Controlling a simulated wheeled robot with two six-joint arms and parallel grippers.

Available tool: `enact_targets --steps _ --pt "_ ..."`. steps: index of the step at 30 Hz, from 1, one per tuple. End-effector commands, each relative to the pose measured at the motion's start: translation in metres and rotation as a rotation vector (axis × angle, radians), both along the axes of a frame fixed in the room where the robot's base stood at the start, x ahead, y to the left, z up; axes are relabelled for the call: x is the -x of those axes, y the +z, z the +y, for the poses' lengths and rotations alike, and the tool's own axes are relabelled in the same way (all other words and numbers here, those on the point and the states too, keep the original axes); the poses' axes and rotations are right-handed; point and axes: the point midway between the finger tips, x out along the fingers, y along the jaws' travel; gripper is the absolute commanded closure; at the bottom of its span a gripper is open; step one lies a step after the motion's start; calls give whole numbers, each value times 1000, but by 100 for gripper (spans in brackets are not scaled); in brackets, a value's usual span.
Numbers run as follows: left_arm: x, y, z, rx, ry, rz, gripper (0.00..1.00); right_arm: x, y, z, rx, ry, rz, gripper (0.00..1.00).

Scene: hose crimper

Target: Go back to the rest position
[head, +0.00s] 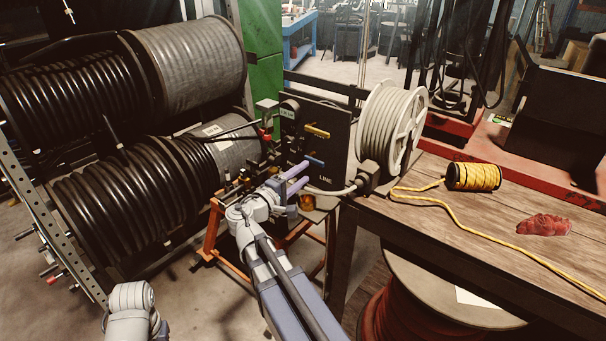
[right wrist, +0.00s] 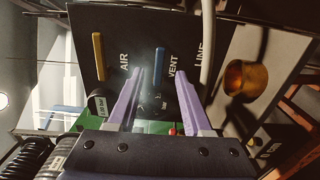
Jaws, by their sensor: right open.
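My right gripper (head: 309,173) is open in front of the black control panel (head: 336,130). In the right wrist view its two purple fingers (right wrist: 160,73) are spread with nothing between them that I can see held. A blue lever (right wrist: 159,62) by the VENT label appears between the fingertips in that view; whether they touch it I cannot tell. The blue lever (head: 313,161) also shows just above the fingers in the head view. A yellow lever (right wrist: 99,57) by the AIR label is left of the fingers. My left gripper is not in view.
Large reels of black hose (head: 125,205) fill the left. A white hose reel (head: 393,122) stands right of the panel. A wooden table (head: 480,222) holds a yellow rope spool (head: 473,177) and a red cloth (head: 543,225). An orange stand (head: 210,235) is below the panel.

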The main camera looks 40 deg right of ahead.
Motion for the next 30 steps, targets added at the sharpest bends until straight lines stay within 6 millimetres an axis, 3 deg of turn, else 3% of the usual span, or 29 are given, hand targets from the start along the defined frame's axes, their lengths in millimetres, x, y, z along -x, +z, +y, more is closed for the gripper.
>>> enact_targets --steps 10,14,17,20,24,30 --pt "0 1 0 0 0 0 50 0 0 1 -5 0 -1 50" --pt "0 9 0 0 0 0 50 3 -12 17 -100 4 -8 50" --pt "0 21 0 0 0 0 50 9 -36 49 -274 5 -9 50" --pt "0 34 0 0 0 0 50 19 -68 97 -499 3 19 50" --pt "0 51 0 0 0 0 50 44 -108 180 -810 -1 110 50" --pt "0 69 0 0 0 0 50 95 -136 292 -1167 -9 299 50"
